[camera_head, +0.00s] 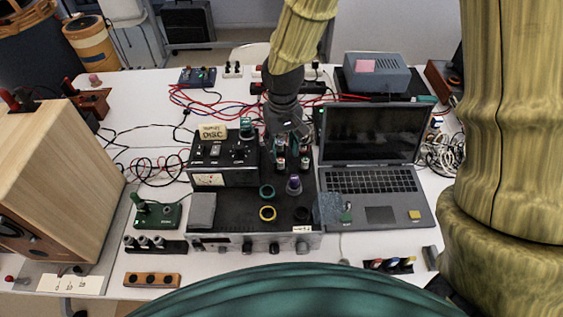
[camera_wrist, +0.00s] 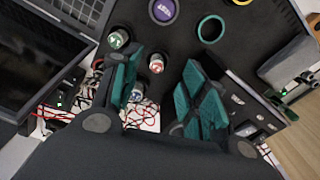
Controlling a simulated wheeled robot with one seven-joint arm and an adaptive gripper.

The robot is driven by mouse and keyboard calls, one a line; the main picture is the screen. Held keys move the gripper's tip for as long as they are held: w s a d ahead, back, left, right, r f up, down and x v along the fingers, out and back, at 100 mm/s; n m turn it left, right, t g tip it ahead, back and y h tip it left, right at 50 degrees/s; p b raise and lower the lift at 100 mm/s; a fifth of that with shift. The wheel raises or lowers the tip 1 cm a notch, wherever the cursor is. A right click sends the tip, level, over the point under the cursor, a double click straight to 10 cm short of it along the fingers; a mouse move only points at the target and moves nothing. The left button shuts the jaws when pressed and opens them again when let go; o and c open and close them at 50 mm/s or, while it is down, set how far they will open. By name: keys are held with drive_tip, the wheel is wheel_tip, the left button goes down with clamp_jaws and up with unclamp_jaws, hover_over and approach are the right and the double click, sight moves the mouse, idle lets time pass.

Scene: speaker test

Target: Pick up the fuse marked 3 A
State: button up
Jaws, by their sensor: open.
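Several small cylinders that look like fuses stand upright on the black top of the amplifier-like unit (camera_head: 240,222). In the head view, one pale fuse with a reddish band (camera_head: 280,163) and another (camera_head: 304,163) stand just below my gripper (camera_head: 288,132). In the wrist view, a fuse with a green top (camera_wrist: 118,38), one with a red rim (camera_wrist: 156,64) and a bluish one (camera_wrist: 138,92) show near or between the fingers. My gripper (camera_wrist: 163,92) is open, its green-padded fingers apart and apparently empty. I cannot read which fuse is marked 3 A.
An open laptop (camera_head: 375,150) stands at the right. A meter box (camera_head: 224,160) labelled DISC is at the left. Cables lie behind.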

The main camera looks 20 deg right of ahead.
sight(281, 159)
drive_tip(key=shift+w+a+f, duration=0.1)
drive_tip(key=shift+w+f, duration=1)
drive_tip(key=shift+f, duration=0.1)
drive_tip(key=shift+s+f+p, duration=0.15)
drive_tip(key=shift+s+p, duration=0.2)
drive_tip(key=shift+s, duration=0.25)
drive_tip(key=shift+f, duration=0.35)
drive_tip(key=f, duration=0.1)
drive_tip(key=w+f+p, duration=0.1)
drive_tip(key=f, duration=0.1)
drive_tip(key=shift+s+f, duration=0.2)
drive_tip(key=shift+s, duration=0.05)
drive_tip(key=shift+w+f, duration=0.15)
drive_tip(key=shift+f, duration=0.05)
clamp_jaws()
